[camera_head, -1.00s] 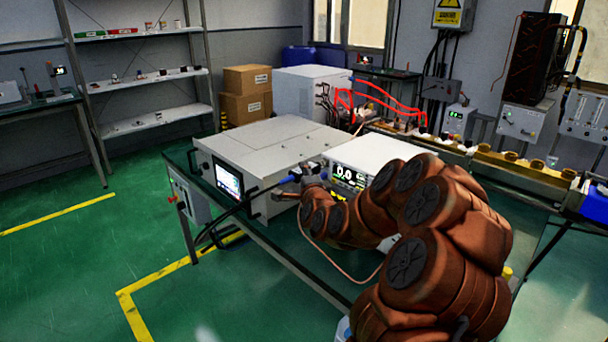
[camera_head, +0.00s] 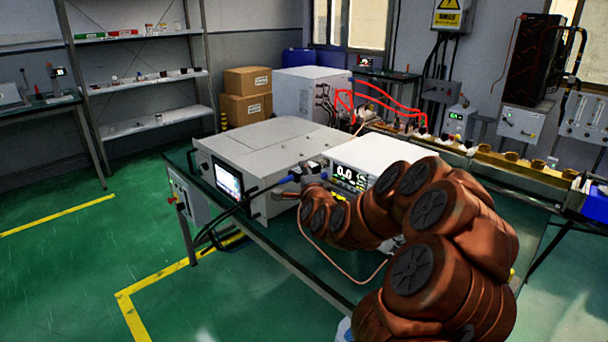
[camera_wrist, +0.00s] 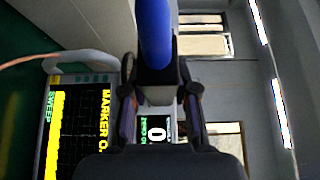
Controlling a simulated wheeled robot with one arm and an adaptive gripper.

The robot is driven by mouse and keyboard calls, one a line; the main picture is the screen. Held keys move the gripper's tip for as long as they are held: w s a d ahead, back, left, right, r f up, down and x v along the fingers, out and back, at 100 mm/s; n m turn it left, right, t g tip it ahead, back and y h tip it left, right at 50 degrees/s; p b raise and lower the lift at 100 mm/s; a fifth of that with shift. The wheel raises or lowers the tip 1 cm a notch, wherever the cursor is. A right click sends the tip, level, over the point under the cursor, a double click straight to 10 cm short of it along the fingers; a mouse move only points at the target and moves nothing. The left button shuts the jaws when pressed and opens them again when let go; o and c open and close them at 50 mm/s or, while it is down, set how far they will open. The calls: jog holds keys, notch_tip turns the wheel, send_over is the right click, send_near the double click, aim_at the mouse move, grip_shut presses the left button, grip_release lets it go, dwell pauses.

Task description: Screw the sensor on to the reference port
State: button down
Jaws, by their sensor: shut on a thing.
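My gripper (camera_wrist: 158,100) is shut on the sensor (camera_wrist: 155,35), whose blue body rises to the top of the wrist view between the two fingers. In the head view the sensor's blue part (camera_head: 283,181) sticks out left of my gripper (camera_head: 305,176), with a dark cable running left from it. My gripper is in front of the meter (camera_head: 372,152), a white box with a lit display reading 0.0.
A large grey instrument (camera_head: 270,140) with a blue screen stands left of the meter on the bench. In the wrist view another screen with yellow text (camera_wrist: 85,130) lies left of the fingers. A thin copper-coloured cable (camera_head: 318,248) hangs below my arm.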

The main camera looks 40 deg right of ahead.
aim_at(287, 179)
jog(key=shift+w+d+b, duration=0.1)
jog(key=shift+d+b, duration=0.35)
jog(key=shift+d, duration=0.05)
jog(key=c, duration=0.8)
grip_release()
